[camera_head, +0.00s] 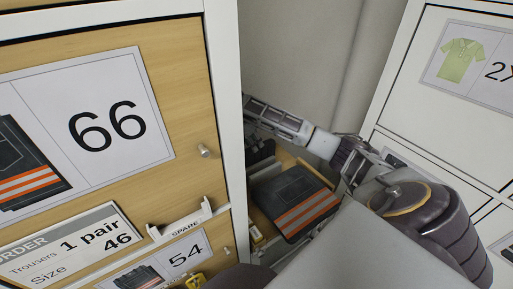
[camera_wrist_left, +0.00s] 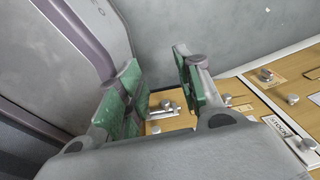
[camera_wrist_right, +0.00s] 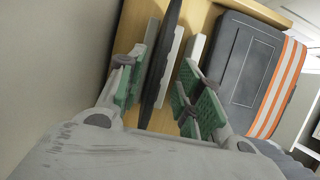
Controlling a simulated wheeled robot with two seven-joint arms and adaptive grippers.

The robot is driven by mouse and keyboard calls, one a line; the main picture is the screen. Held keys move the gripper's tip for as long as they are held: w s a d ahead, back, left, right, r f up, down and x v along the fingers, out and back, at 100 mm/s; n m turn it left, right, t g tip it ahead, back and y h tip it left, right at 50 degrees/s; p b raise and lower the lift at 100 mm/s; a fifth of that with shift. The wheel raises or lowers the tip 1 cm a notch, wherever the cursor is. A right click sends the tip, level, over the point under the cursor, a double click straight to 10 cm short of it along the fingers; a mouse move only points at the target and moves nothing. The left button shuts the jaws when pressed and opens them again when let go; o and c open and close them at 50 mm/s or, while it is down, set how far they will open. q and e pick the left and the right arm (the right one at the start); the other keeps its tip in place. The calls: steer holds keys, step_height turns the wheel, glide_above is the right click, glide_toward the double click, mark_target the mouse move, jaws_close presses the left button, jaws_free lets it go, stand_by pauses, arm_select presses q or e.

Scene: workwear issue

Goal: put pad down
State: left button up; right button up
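My right gripper (camera_wrist_right: 162,95) has its green-padded fingers apart in the right wrist view. A thin dark piece (camera_wrist_right: 167,50), perhaps the pad seen edge-on, stands between them with pale strips beside it. A clear gap shows on its right; contact with the left finger cannot be told. In the head view, my right arm reaches over an open wooden drawer, and its fingertips are hard to make out. Folded dark trousers with orange stripes (camera_head: 296,198) lie in that drawer; they also show in the right wrist view (camera_wrist_right: 245,70). My left gripper (camera_wrist_left: 158,95) is open and empty.
A wooden drawer front labelled 66 (camera_head: 185,80) stands at the left, with a knob (camera_head: 206,151) and a SPARE holder (camera_head: 182,222). A white cabinet (camera_head: 440,110) with a shirt label stands at the right. Knobbed drawer fronts (camera_wrist_left: 265,95) lie beyond my left gripper.

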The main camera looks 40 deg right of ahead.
steer(key=shift+p+v, duration=0.3)
steer(key=shift+v, duration=0.65)
steer(key=shift+a+r+p, duration=0.1)
steer(key=shift+r+p, duration=0.2)
steer(key=shift+r, duration=0.3)
steer(key=shift+a+r, duration=0.25)
steer(key=shift+r, duration=0.25)
arm_select(q)
steer(key=shift+s+d+r, duration=0.15)
steer(key=shift+d+r, duration=0.75)
steer(key=shift+d, duration=0.2)
steer(key=shift+s+d, duration=0.1)
steer(key=shift+s, duration=0.1)
steer(key=shift+s, duration=0.2)
